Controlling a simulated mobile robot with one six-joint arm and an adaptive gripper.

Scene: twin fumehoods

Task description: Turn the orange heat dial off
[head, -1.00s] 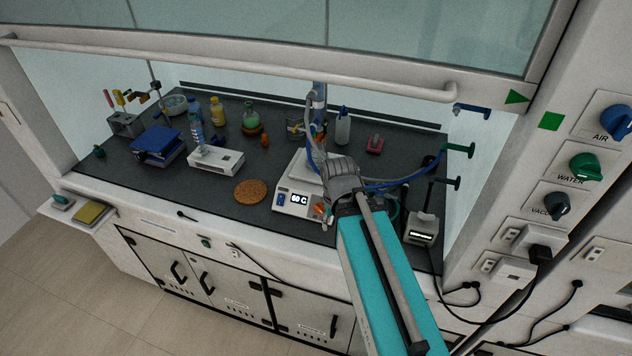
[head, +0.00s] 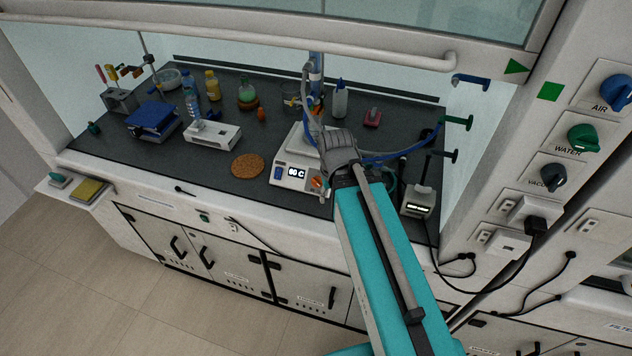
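The orange heat dial (head: 317,183) is on the front right of the white hotplate (head: 292,170), at the front of the dark worktop. The hotplate's lit display (head: 296,173) appears to read 60 C. My teal arm reaches in from the lower right, and its grey end with my gripper (head: 338,148) is just above and right of the dial. The arm end hides part of the hotplate's right side.
Glassware and a stand with blue tubing (head: 388,157) rise behind the arm. A small white device (head: 418,201) stands to the right, and a cork mat (head: 247,166) lies to the left. The raised sash's handle bar (head: 250,43) crosses above the worktop.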

